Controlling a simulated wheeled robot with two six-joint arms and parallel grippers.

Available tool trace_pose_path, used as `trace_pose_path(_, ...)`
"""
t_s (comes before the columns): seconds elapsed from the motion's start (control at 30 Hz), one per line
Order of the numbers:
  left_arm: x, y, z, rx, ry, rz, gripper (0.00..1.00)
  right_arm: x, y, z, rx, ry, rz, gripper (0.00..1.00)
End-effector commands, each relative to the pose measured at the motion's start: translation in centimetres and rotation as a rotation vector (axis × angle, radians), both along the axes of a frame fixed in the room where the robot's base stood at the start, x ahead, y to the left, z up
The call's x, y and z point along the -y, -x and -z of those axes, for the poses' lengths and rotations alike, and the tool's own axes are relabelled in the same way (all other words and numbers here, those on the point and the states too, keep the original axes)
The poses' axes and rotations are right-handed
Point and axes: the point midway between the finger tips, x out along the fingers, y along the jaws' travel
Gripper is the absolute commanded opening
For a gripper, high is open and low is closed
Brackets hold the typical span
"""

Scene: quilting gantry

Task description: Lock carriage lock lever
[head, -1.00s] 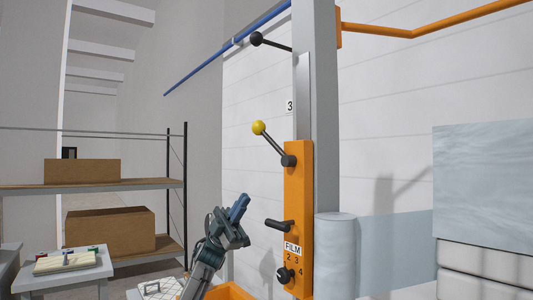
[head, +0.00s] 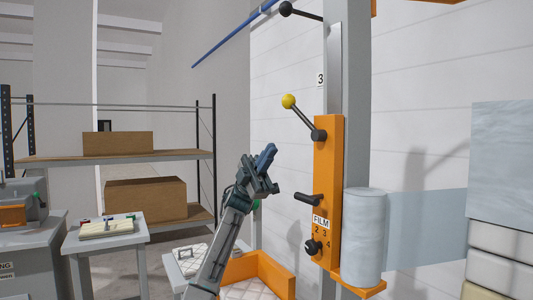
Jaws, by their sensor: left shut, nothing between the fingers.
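A tall orange carriage plate (head: 328,170) is on the grey upright post. Near its top is a lever with a yellow ball (head: 289,101); its dark rod slants up and left from a black pivot (head: 319,135). Lower on the plate are a short black handle (head: 307,199) and a round black knob (head: 313,247), with a FILM label between them. My left gripper (head: 267,152) is shut and empty. In the picture it is left of the plate, below the yellow ball and above the black handle, apart from both. My right gripper is out of view.
A pale film roll (head: 364,238) stands right of the plate on an orange bracket. Another black-knobbed lever (head: 286,9) is higher up near a blue bar (head: 233,39). An orange-edged tray (head: 277,273) lies below my gripper. Tables and a shelf with boxes stand at left.

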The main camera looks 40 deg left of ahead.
Motion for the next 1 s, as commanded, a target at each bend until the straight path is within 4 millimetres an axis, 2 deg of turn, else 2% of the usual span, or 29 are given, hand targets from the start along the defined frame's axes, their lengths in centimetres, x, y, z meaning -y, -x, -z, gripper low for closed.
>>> trace_pose_path(0.03,0.8,0.2,-1.4,0.003,-0.001,0.002,0.00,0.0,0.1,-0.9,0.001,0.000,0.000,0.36)
trace_pose_path(0.1,1.9,0.5,-2.5,0.004,0.000,0.003,0.00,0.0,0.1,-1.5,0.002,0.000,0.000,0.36)
trace_pose_path(0.4,5.3,1.3,-6.4,0.001,0.001,0.001,0.00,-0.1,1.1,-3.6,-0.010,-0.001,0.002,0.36)
trace_pose_path(0.6,6.2,1.5,-7.1,0.001,0.000,0.002,0.00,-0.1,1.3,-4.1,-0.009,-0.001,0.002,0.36)
trace_pose_path(1.0,6.3,1.5,-7.2,0.001,-0.002,0.001,0.00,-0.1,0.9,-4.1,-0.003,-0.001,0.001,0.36)
